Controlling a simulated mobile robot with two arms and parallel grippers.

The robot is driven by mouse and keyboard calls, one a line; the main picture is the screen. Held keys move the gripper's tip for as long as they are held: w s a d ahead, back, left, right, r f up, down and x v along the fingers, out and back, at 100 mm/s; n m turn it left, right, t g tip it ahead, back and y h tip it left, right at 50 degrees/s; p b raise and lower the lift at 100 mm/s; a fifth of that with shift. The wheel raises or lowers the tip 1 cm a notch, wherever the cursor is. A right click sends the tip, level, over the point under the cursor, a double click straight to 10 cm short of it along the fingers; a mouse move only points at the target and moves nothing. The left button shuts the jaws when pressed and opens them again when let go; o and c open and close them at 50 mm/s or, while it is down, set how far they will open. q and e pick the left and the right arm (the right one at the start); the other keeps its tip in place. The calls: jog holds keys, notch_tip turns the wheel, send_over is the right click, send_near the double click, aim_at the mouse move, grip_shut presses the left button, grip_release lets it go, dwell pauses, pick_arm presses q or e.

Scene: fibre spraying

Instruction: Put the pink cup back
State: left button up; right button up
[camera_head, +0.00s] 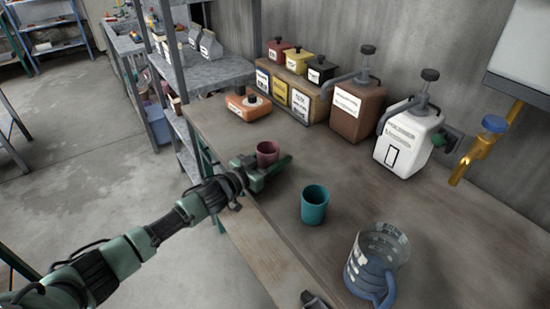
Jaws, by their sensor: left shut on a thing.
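The pink cup (267,152) is a small, dull pink, upright cup over the left part of the worktable. My left gripper (266,171) reaches in from the left over the table's front edge and is shut on the pink cup. The fingers are at the cup's lower part and hide its base, so I cannot tell whether it touches the table.
A teal cup (314,205) and a clear measuring jug (375,264) stand to the right on the worktable (385,195). An orange container (249,106), labelled containers, a brown canister (357,104) and a white canister (408,139) stand behind. Free tabletop surrounds the teal cup.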

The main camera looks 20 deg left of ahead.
pick_arm(q)
jog(key=shift+f, duration=0.2)
jog(key=shift+f, duration=0.15)
jog(key=o, duration=1.4)
jog(key=shift+c, duration=0.2)
jog(key=shift+s+r, duration=0.15)
jog(key=shift+r, duration=0.05)
jog(key=b+v, duration=0.1)
jog(key=v, duration=1)
jog(key=shift+s+a, duration=0.2)
jog(key=shift+s, duration=0.1)
